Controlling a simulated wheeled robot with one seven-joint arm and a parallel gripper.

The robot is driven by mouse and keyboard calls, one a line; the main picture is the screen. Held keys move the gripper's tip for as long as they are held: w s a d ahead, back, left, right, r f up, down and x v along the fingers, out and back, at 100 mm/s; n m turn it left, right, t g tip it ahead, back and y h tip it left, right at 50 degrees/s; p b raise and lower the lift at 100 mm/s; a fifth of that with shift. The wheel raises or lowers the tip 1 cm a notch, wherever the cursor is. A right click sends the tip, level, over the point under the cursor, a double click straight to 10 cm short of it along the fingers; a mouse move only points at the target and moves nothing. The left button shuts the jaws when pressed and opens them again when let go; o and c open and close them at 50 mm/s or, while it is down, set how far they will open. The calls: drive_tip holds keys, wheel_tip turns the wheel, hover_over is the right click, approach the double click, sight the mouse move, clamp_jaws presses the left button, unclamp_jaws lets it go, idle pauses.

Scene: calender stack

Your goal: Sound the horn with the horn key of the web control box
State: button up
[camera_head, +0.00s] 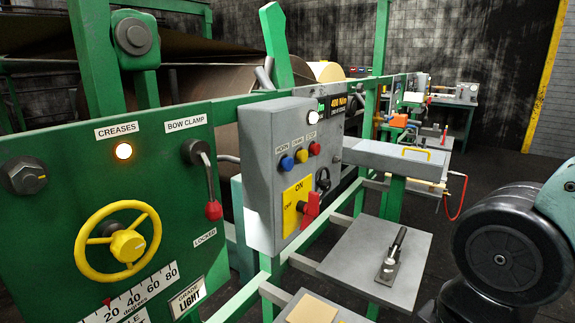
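The web control box (262,180) is a grey box on the green frame, near the middle of the head view. Its face is seen at a slant. The horn key (287,163) is a round blue button under a small label that reads HORN. A yellow key (301,156) and a red key (314,149) sit to its right in the same row. The horn key is uncovered and nothing touches it. My arm shows at the right edge, well apart from the box. My gripper cannot be made out in this view.
A red switch (308,209) on a yellow ON/OFF plate and a black knob (323,179) are below the keys. Left is a green panel (60,190) with a yellow handwheel (118,242) and red-tipped lever (213,208). A grey shelf (350,248) juts out below right.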

clamp_jaws()
idle(1.5)
